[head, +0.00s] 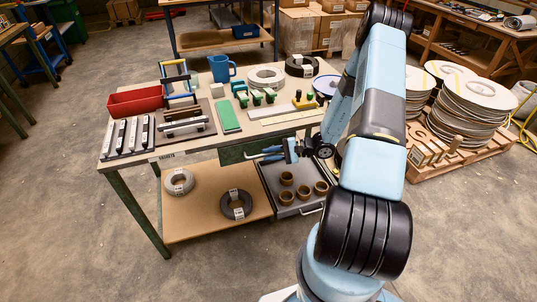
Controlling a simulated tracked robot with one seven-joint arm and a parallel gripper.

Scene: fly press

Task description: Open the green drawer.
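The green drawer (234,154) sits under the near edge of the worktable's top. Its front looks closed, flush under the tabletop. My gripper (264,154) is in front of the drawer front, near its middle, with blue fingers pointing left. The two fingers show a gap between them, and nothing is seen held in it. I cannot make out the drawer's handle or whether the fingers touch the front. The right part of the drawer is hidden behind my gripper and wrist.
Below, a grey tray (285,210) with several brown rings stands beneath my gripper. Stacked discs (470,105) stand on a pallet at right. The floor in front is clear.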

